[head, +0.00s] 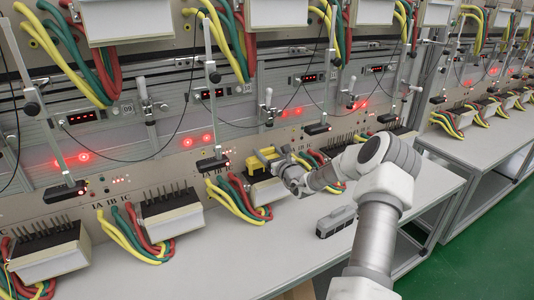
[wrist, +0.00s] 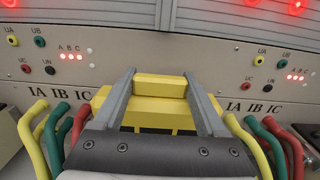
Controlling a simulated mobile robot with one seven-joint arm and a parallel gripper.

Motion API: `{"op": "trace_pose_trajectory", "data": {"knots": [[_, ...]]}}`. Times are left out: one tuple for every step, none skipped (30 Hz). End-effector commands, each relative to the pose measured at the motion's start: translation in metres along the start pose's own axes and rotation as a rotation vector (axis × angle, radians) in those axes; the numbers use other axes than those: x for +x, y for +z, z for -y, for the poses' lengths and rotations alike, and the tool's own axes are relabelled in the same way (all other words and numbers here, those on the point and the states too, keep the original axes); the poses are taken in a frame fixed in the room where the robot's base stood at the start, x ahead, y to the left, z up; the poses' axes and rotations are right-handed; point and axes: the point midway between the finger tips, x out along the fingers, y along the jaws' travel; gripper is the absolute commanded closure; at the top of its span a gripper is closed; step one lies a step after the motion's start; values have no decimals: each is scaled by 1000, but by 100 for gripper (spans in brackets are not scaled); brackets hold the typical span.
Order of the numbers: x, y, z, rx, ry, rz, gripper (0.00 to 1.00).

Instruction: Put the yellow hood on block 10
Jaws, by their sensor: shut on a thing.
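The yellow hood (wrist: 160,86) is held between the two grey fingers of my gripper (wrist: 162,92), which is shut on it. In the head view the hood (head: 262,160) is in my gripper (head: 276,158), in front of the meter panel. A white terminal block (head: 270,190) with yellow, green and red cables stands just below it on the bench. I cannot tell whether hood and block touch. I cannot read a number 10 in either view; a plate reading 09 (head: 127,108) is on the panel to the left.
More terminal blocks with cables stand to the left, one block (head: 170,213) and another (head: 45,250). A dark grey device (head: 336,221) lies on the bench (head: 262,262) at right. Clamp rods with black ends (head: 212,163) hang before the panel. The bench front is mostly clear.

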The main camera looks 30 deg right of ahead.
Motion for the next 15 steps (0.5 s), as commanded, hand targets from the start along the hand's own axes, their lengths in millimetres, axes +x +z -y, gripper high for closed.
{"op": "trace_pose_trajectory", "data": {"knots": [[0, 1, 0, 0, 0, 0, 90], [0, 0, 0, 0, 0, 0, 90], [0, 0, 0, 0, 0, 0, 90], [0, -2, 0, 0, 0, 0, 90], [0, -3, 0, 0, 0, 0, 90], [0, -4, 0, 0, 0, 0, 90], [0, -3, 0, 0, 0, 0, 20], [0, -3, 0, 0, 0, 0, 15], [0, -3, 0, 0, 0, 0, 8], [0, -3, 0, 0, 0, 0, 2], [0, -3, 0, 0, 0, 0, 0], [0, -3, 0, 0, 0, 0, 0], [0, -3, 0, 0, 0, 0, 0], [0, -3, 0, 0, 0, 0, 0], [0, -3, 0, 0, 0, 0, 0]]}}
